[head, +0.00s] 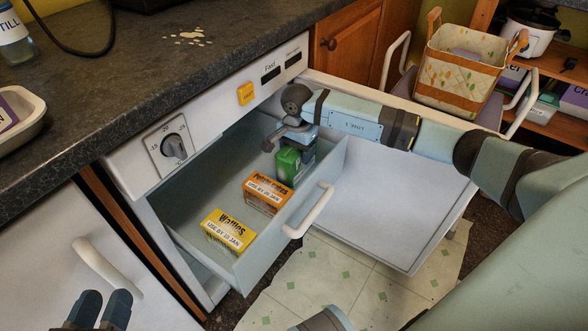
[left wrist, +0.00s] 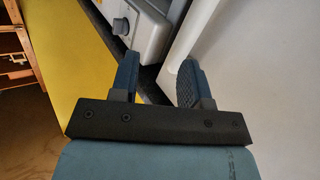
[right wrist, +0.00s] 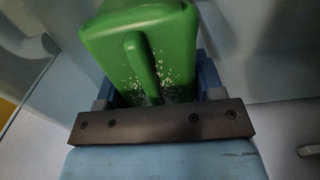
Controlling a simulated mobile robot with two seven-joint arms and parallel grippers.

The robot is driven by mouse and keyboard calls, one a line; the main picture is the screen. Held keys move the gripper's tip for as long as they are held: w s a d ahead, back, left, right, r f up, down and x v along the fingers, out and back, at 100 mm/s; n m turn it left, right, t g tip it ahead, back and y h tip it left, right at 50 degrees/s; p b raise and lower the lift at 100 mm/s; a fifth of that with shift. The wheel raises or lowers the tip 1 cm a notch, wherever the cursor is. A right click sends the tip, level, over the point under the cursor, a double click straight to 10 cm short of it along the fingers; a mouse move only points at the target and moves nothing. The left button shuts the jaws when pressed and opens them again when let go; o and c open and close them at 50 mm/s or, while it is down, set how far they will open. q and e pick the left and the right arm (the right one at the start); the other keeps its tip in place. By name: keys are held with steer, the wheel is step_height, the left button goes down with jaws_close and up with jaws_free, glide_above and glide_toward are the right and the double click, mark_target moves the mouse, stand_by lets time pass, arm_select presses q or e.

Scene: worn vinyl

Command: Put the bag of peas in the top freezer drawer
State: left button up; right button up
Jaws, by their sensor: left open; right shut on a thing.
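The bag of peas (head: 289,164) is a green block-like pack in the head view. It is at the far right end of the open freezer drawer (head: 262,245). My right gripper (head: 296,140) is shut on it from above and hides its top. In the right wrist view the green pack (right wrist: 110,40) fills the space between the fingers and has frost on it. I cannot tell whether it touches the drawer floor. My left gripper (head: 100,310) is open and empty at the bottom left of the head view, and its fingers (left wrist: 160,85) are apart in the left wrist view.
An orange box (head: 266,194) and a yellow waffles box (head: 228,230) lie in the drawer beside the peas. The drawer has a white handle (head: 309,210). The freezer door (head: 395,205) stands open at the right. A dark worktop (head: 110,90) overhangs at the left.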

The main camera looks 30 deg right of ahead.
step_height(320, 180, down, 3)
steer(key=shift+f+b, duration=0.15)
steer(key=shift+b, duration=0.5)
steer(key=shift+f, duration=0.3)
steer(key=shift+r, duration=0.1)
steer(key=o, duration=1.2)
arm_select(q)
steer(key=shift+w+a+r+m+t, duration=0.2)
steer(key=shift+w+a+m+t, duration=0.1)
steer(key=shift+w+m, duration=0.25)
